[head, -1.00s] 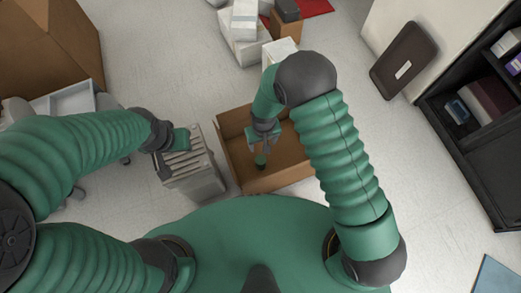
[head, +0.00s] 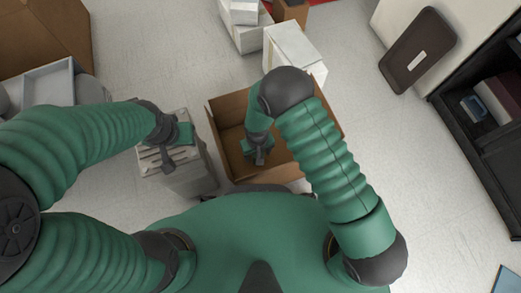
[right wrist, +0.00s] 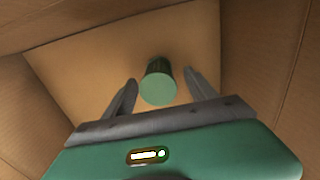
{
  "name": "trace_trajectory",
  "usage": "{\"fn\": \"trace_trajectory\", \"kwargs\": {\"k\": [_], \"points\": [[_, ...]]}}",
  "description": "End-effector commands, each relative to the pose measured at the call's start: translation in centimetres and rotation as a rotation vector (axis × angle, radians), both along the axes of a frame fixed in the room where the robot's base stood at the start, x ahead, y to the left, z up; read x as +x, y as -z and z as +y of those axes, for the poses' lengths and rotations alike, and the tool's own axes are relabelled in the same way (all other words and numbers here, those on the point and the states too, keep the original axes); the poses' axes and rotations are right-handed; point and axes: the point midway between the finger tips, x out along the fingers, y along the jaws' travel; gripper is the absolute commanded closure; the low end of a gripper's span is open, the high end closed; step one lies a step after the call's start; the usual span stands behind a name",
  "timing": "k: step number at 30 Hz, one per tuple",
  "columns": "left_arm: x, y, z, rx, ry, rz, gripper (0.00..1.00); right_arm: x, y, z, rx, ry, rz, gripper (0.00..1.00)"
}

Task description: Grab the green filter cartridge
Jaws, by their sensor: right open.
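The green filter cartridge (right wrist: 158,82) stands on the floor of an open cardboard box (head: 222,118), its round pale-green end facing the right wrist camera. My right gripper (head: 259,160) reaches down into the box. In the right wrist view its two grey fingers (right wrist: 161,81) are spread, one on each side of the cartridge, with gaps on both sides. I cannot tell how far the fingertips are from it in depth. In the head view the gripper and arm hide the cartridge. My left gripper (head: 170,162) is over a grey slatted unit (head: 190,180); its finger opening is unclear.
The box walls surround my right gripper closely. White boxes (head: 295,48) stand behind the box. A dark shelf (head: 490,140) and a brown panel (head: 418,50) are at the right, and a large carton (head: 45,40) at the upper left. Floor right of the box is clear.

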Motion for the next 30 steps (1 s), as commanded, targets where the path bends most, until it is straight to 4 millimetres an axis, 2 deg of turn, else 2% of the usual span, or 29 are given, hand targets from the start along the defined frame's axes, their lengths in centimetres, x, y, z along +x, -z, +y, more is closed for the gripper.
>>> {"fn": "trace_trajectory", "kwargs": {"k": [1, 2, 9, 11, 24, 30], "points": [[-0.01, 1.86, -0.02, 0.000, 0.000, 0.001, 0.64, -0.21, 1.94, 0.09, 0.001, 0.000, 0.001, 0.34], [-0.02, 2.11, -0.03, 0.000, 0.000, 0.001, 0.64, -0.28, 2.20, 0.15, 0.000, 0.000, 0.001, 0.34], [0.00, 1.77, -0.03, 0.000, 0.001, 0.000, 0.64, -0.38, 1.86, 0.32, -0.002, -0.001, -0.001, 0.34], [0.00, 1.77, -0.02, 0.000, 0.000, 0.000, 0.64, -0.38, 1.87, 0.32, -0.002, -0.001, -0.001, 0.41], [-0.01, 1.78, -0.02, 0.000, 0.000, 0.001, 0.64, -0.36, 1.89, 0.28, -0.001, 0.000, 0.000, 0.98], [-0.02, 1.75, -0.02, 0.000, 0.000, 0.001, 0.64, -0.35, 1.85, 0.28, -0.001, 0.000, 0.000, 1.00]]}}
